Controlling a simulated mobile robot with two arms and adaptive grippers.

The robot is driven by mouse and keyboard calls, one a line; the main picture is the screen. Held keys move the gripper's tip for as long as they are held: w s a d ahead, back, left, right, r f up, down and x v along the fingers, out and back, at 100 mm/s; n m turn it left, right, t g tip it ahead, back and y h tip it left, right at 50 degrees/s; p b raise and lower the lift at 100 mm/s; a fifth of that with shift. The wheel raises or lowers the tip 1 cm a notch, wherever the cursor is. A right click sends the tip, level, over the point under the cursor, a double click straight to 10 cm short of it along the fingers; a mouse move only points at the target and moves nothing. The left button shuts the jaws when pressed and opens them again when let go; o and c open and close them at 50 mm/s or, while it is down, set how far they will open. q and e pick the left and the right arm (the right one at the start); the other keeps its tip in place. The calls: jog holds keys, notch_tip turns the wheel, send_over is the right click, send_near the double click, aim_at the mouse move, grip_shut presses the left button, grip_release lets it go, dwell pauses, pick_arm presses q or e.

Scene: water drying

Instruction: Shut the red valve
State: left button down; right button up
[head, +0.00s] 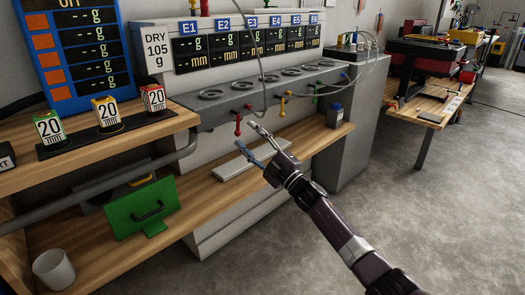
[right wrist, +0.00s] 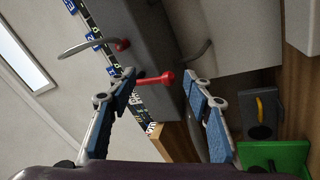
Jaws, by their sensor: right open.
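The red valve (head: 238,123) hangs under the front of the grey manifold (head: 215,117), its handle pointing down. My right gripper (head: 245,136) is open just below and to the right of it in the head view. In the right wrist view, the red valve handle (right wrist: 155,79) shows between the two blue-padded fingertips of my right gripper (right wrist: 160,74), with space to both fingers. I cannot tell whether it lies fully within the jaws in depth. My left gripper is not in view.
A yellow valve (head: 282,106) and a green valve (head: 315,91) are further right along the manifold. A cable (head: 263,82) hangs close to my right gripper.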

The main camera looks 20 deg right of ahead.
jog(key=v, duration=0.9)
jog(key=shift+s, duration=0.3)
jog(key=shift+d, duration=0.1)
